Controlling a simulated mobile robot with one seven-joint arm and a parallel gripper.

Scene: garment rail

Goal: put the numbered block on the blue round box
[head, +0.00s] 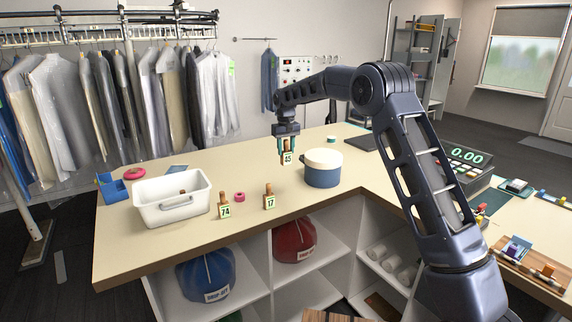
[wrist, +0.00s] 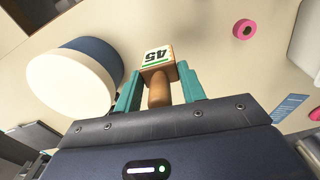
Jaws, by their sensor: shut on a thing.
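My gripper (head: 287,150) points down over the counter, its teal fingers shut on a wooden block numbered 45 (head: 287,158). In the wrist view the block (wrist: 157,56) sits between the fingertips (wrist: 160,85), its number facing out. The blue round box (head: 322,174) with a cream lid stands on the counter just right of the block in the head view. In the wrist view the box (wrist: 103,54) is left of the block, apart from it. Whether the block touches the counter is hard to tell. Two similar blocks, numbered 74 (head: 225,204) and 17 (head: 269,196), stand near the front edge.
A pink tape roll (head: 239,196) lies between the bin and block 17. A blue holder (head: 112,187) and another pink roll (head: 134,173) are farther left.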

